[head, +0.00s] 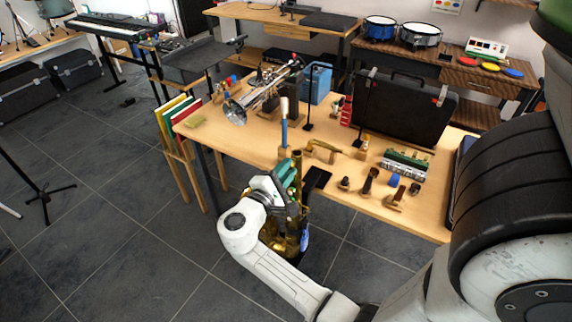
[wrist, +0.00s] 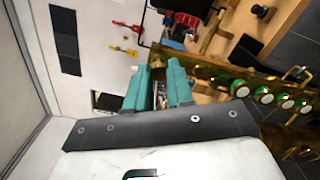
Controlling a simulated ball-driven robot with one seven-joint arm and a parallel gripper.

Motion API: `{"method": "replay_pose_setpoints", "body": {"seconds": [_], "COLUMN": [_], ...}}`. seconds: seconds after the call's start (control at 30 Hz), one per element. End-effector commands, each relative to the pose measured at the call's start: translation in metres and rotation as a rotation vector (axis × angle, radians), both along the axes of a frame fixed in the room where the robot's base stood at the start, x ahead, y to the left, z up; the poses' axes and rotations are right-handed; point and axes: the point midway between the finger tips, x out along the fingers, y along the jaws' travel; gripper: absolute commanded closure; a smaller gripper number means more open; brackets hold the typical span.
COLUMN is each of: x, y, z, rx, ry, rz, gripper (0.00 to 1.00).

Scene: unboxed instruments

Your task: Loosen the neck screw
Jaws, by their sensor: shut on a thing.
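A gold saxophone (head: 283,243) stands upright in front of the workbench's near edge, partly hidden behind my arm. In the wrist view its gold tube and several round keys (wrist: 265,97) run out to the right. My gripper (head: 284,174), with teal fingers, is at the top of the saxophone's body. In the wrist view the gripper (wrist: 161,75) points at the top end of the gold tube, with its fingers closed around the small neck screw there. The screw is mostly hidden between the fingers, and its turn cannot be made out.
A rack of coloured folders (head: 177,118) stands at the left. The floor at the left is open.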

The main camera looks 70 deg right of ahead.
Motion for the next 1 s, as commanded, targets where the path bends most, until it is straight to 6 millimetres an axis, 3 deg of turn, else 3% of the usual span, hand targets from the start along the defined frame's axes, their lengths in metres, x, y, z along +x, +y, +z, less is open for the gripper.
{"method": "replay_pose_setpoints", "body": {"seconds": [0.7, 0.73, 1.0], "x": [0.0014, 0.0014, 0.0007], "y": [0.0007, 0.0007, 0.0004], "z": [-0.0015, -0.0015, -0.0009], "rx": [0.021, 0.022, 0.020], "ry": [0.078, 0.078, 0.077], "rz": [0.006, 0.005, 0.003], "gripper": [1.00, 0.77, 0.53]}}
